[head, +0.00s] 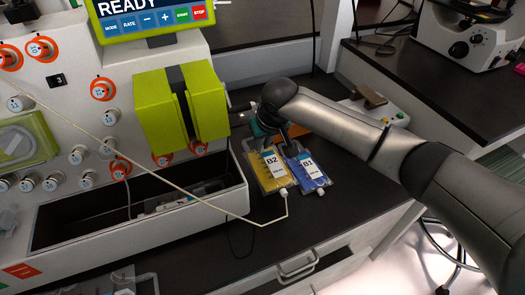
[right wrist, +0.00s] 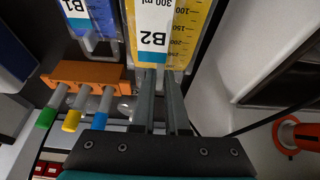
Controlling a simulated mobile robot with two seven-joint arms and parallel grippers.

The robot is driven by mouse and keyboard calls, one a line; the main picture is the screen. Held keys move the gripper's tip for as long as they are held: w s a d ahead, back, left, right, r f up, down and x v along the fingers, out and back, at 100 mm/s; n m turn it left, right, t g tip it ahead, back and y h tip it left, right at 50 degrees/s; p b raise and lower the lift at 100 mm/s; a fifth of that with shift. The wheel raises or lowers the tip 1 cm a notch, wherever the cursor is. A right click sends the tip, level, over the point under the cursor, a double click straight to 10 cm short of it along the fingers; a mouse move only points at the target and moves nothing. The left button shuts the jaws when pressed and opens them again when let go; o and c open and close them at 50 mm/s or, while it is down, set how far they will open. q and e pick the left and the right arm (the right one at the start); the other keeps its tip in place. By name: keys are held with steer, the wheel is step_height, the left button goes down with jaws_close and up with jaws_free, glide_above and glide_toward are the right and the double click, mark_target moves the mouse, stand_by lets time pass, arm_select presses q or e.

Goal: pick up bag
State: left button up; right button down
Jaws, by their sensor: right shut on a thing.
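The yellow bag labelled B2 (head: 272,178) lies on the dark bench in front of the cell processor, with a pale tube running from its lower end. It also shows in the right wrist view (right wrist: 190,22). My right gripper (right wrist: 160,80) is shut on the B2 bag at its end nearest the wrist; the exact contact is partly hidden. In the head view the gripper (head: 270,140) is largely covered by my own arm. The blue bag labelled B1 (head: 309,174) lies just right of B2, and is also in the right wrist view (right wrist: 97,15). My left gripper is not seen.
The cell processor (head: 220,200) stands left, with an open recess and green clamp blocks (head: 168,108). Its screen (head: 150,12) reads READY. An orange rack (right wrist: 85,72) with capped tubes is close beside my right gripper. A microscope (head: 465,35) stands on the right bench.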

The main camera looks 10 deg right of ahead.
steer(key=w+d, duration=0.2)
steer(key=d, duration=0.7)
steer(key=w+d, duration=0.1)
steer(key=d, duration=0.9)
steer(key=shift+w+d+r, duration=0.15)
steer(key=shift+w+r, duration=0.1)
steer(key=shift+w, duration=0.15)
steer(key=c, duration=1.4)
jaws_free()
jaws_close()
